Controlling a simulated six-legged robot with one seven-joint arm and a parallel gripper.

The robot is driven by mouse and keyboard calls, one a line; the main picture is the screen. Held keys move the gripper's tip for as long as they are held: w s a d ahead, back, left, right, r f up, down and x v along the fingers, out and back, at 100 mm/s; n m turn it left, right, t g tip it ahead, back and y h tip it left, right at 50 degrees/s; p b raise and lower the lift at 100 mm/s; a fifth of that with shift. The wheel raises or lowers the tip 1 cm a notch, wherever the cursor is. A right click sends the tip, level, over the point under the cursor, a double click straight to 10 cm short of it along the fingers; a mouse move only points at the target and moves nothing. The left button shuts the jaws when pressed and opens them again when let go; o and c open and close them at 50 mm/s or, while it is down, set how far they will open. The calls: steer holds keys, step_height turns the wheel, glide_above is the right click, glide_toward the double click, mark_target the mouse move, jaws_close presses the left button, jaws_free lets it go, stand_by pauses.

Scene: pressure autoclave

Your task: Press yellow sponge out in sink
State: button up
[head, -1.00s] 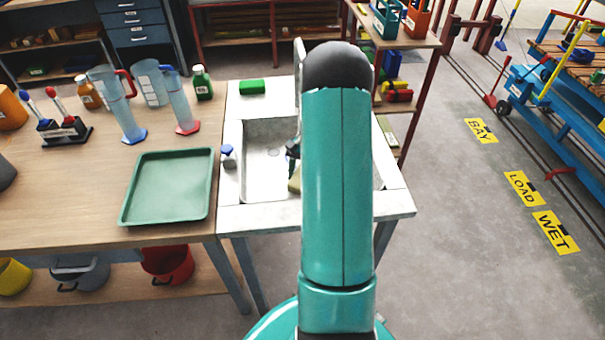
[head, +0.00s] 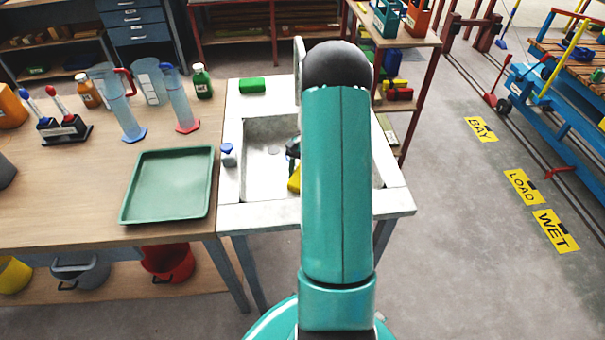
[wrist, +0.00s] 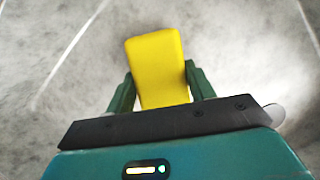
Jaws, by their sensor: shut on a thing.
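The yellow sponge (wrist: 158,68) is between the two dark green fingers of my gripper (wrist: 160,88) in the wrist view. The fingers are shut on its sides, and its far end sticks out past them. In the head view a small part of the yellow sponge (head: 294,181) shows at the left edge of my arm, over the sink (head: 262,185). The rest of it, and most of my gripper, is hidden behind my arm. The wrist view shows blurred grey surface around the sponge; I cannot tell whether the sponge touches it.
A green sponge-like block (head: 252,86) lies at the sink unit's back edge. A small blue-topped item (head: 228,152) stands on its left rim. A green tray (head: 126,212) lies on the wooden table to the left, with several bottles and cylinders behind it.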

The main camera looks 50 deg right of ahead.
steer(key=shift+r, duration=3.5)
steer(key=shift+r, duration=0.1)
